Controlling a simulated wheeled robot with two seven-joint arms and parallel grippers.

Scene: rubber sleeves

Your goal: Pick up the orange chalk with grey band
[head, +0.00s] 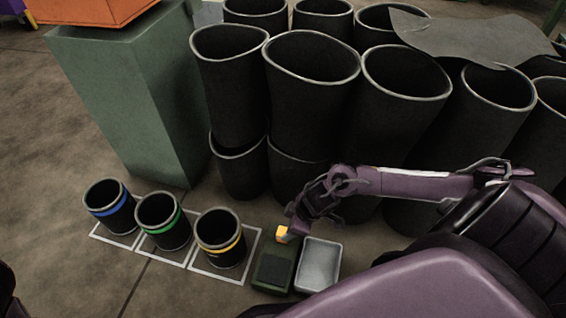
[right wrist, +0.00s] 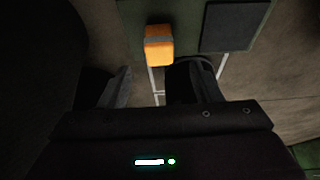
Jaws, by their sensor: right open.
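The orange chalk (head: 282,234) is a small blocky piece at the back edge of a dark green case on the floor. In the right wrist view the chalk (right wrist: 159,52) shows a grey band across it, with a green surface behind. My right gripper (head: 294,233) is right beside the chalk in the head view, partly covering it. In the right wrist view its open fingers (right wrist: 158,78) point toward the chalk, which appears just beyond and between the tips, not gripped. My left gripper is not visible.
The green case (head: 270,284) has a dark square pad (right wrist: 224,27) and stands beside a grey tray (head: 320,263). Three black sleeves with blue (head: 109,206), green (head: 163,221) and yellow (head: 220,239) bands stand at left. Several tall black sleeves (head: 310,90) crowd behind.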

